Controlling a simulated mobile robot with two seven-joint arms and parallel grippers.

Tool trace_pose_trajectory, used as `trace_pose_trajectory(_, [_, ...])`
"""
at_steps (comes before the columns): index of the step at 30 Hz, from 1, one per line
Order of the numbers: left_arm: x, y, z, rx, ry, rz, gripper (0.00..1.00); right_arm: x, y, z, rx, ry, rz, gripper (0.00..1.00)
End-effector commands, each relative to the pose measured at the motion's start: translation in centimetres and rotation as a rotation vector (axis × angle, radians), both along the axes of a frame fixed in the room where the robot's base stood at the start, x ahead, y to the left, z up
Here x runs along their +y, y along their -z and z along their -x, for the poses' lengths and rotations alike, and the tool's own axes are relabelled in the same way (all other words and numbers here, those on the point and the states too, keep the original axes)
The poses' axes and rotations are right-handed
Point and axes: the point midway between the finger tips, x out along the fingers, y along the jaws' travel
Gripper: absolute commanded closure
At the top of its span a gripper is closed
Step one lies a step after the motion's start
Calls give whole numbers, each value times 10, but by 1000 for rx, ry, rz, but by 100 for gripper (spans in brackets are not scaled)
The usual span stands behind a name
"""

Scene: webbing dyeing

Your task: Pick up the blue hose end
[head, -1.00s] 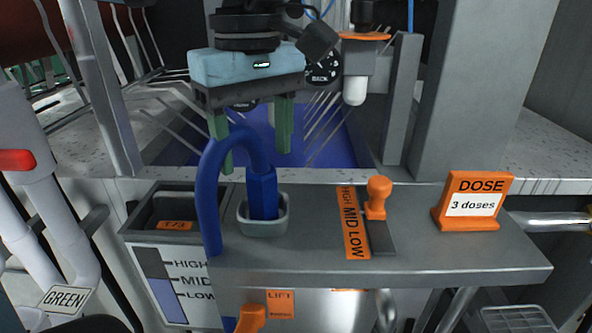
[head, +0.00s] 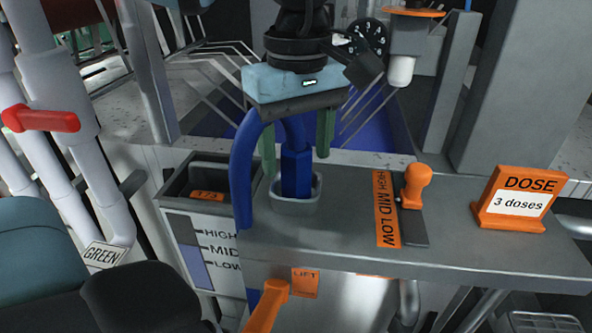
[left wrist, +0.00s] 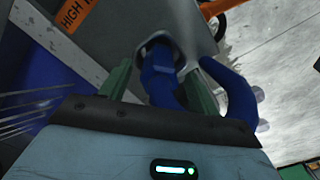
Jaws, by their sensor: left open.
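The blue hose end (head: 296,172) stands upright in a small grey holder (head: 310,194) on the grey shelf. Its hose (head: 241,175) arches up and bends down to the left over the shelf's front. My left gripper (head: 297,145) is open, pointing down, with its green fingers on either side of the hose end's upper part. In the left wrist view the blue hose end (left wrist: 160,78) lies between the two fingers, with gaps visible. Whether a finger touches it, I cannot tell. My right gripper is not in view.
An orange slider knob (head: 416,181) beside the HIGH MID LOW label and an orange DOSE sign (head: 517,198) stand right on the shelf. A grey level tank (head: 198,184) is to the left. A red-handled valve (head: 40,118) and white pipes are far left.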

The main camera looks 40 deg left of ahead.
Motion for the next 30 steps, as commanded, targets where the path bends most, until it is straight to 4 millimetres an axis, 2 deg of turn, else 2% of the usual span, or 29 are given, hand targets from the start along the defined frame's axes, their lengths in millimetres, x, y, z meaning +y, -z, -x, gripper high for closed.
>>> trace_pose_trajectory(3, [1,17,1,3,0,-1,38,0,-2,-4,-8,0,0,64])
trace_pose_trajectory(6, [2,26,1,2,0,-2,38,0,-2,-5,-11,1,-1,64])
trace_pose_trajectory(15, [2,29,0,0,-1,0,40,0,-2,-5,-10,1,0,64])
trace_pose_trajectory(27, [1,29,0,0,-1,0,92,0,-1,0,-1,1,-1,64])
trace_pose_trajectory(30, [1,29,0,-1,-1,0,97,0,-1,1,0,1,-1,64])
